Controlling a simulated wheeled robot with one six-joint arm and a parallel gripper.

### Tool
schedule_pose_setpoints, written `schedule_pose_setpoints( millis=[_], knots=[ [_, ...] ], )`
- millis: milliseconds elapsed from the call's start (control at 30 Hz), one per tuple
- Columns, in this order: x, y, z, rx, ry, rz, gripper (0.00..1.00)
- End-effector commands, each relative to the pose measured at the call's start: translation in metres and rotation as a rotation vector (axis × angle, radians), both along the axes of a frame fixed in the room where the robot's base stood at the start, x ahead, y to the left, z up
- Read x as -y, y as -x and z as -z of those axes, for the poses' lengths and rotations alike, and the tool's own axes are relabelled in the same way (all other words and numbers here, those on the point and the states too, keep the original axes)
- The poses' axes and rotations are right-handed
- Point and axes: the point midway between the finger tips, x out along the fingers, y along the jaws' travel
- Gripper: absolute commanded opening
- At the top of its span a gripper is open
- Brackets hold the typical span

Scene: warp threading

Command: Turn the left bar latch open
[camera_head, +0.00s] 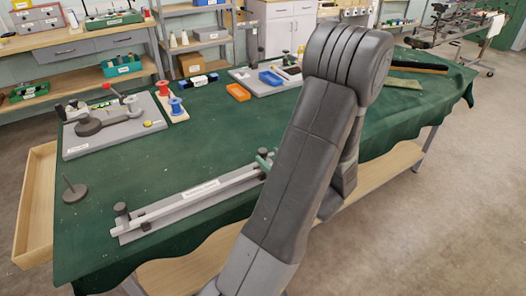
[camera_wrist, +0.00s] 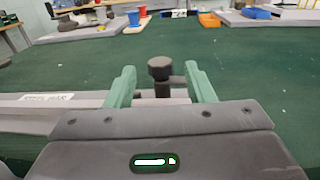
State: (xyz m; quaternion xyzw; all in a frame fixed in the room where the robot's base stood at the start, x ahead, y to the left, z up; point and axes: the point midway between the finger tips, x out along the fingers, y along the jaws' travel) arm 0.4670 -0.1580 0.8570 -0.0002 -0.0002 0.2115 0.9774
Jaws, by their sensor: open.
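A pale bar (camera_head: 190,194) with a white label lies on a grey base along the front edge of the green-covered table. A dark knobbed latch post (camera_head: 121,210) stands at its left end. In the wrist view, my gripper (camera_wrist: 162,80) is open, with one finger on each side of a dark round-topped latch knob (camera_wrist: 160,68). A short dark arm extends right from that knob. Contact with the fingers cannot be told. The labelled bar (camera_wrist: 60,99) runs off to the left.
A dark disc with an upright pin (camera_head: 75,191) stands at the table's left. A grey board with a clamp-like device (camera_head: 110,128), spools (camera_head: 177,108) and an orange tray (camera_head: 238,92) lie farther back. The middle of the green table (camera_head: 190,155) is clear.

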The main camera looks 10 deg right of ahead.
Motion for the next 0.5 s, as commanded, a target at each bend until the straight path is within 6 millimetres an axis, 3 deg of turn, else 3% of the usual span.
schedule_pose_setpoints(
  millis=[200,500],
  knots=[
    [-0.013,-0.027,0.0,0.0,-0.001,-0.002,0.49],
    [-0.017,-0.038,0.0,0.0,-0.001,0.001,0.49]
  ],
)
